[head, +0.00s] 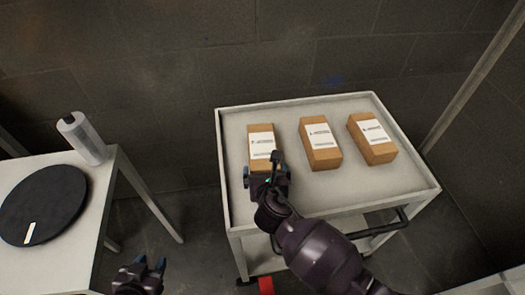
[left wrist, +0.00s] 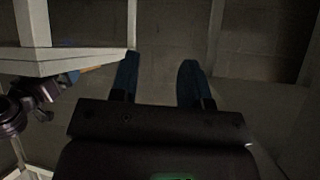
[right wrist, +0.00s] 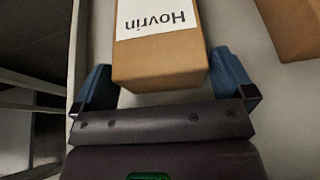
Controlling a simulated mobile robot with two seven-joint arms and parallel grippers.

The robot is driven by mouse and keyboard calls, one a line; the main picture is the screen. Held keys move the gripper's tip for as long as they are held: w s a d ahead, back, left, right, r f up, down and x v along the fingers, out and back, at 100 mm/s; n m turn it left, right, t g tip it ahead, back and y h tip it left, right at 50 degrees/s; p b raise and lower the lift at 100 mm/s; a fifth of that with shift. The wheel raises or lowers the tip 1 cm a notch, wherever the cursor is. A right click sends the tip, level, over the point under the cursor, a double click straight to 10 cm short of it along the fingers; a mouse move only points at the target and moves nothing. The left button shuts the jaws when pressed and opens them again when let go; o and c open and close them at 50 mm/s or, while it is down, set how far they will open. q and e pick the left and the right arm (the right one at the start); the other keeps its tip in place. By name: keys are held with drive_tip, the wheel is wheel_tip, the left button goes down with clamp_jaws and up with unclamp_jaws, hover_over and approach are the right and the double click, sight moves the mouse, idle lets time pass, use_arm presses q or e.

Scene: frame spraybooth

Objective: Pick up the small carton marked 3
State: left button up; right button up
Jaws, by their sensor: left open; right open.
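Three brown cartons with white labels lie on the trolley in the head view: left (head: 262,140), middle (head: 320,142) and right (head: 372,138). Their marks are too small to read there, so I cannot tell which is 3. My right gripper (head: 267,174) is open at the near end of the left carton. In the right wrist view, this carton (right wrist: 160,68) shows between the open fingers (right wrist: 165,85), its label partly reading "Hovrin"; I cannot tell if they touch it. My left gripper (head: 150,264) is open and empty, low beside the trolley, as the left wrist view (left wrist: 158,75) shows.
The trolley (head: 232,200) has a raised rim and a dark handle (head: 385,222) at its near right. A white table (head: 110,175) at left bears a black disc (head: 42,203) and a grey cylinder (head: 84,137). A wall stands behind. Bare tray lies between the cartons.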

sight(262, 151)
drive_tip(key=shift+w+a+f+b, duration=0.1)
drive_tip(key=shift+w+f+b, duration=0.05)
drive_tip(key=shift+w+f, duration=0.35)
drive_tip(key=shift+w+a+f+b, duration=0.15)
drive_tip(key=shift+w+f, duration=0.15)
drive_tip(key=shift+w, duration=0.3)
drive_tip(key=shift+w+d, duration=0.1)
drive_tip(key=shift+w, duration=0.25)
drive_tip(key=c, duration=0.9)
drive_tip(key=shift+r, duration=0.15)
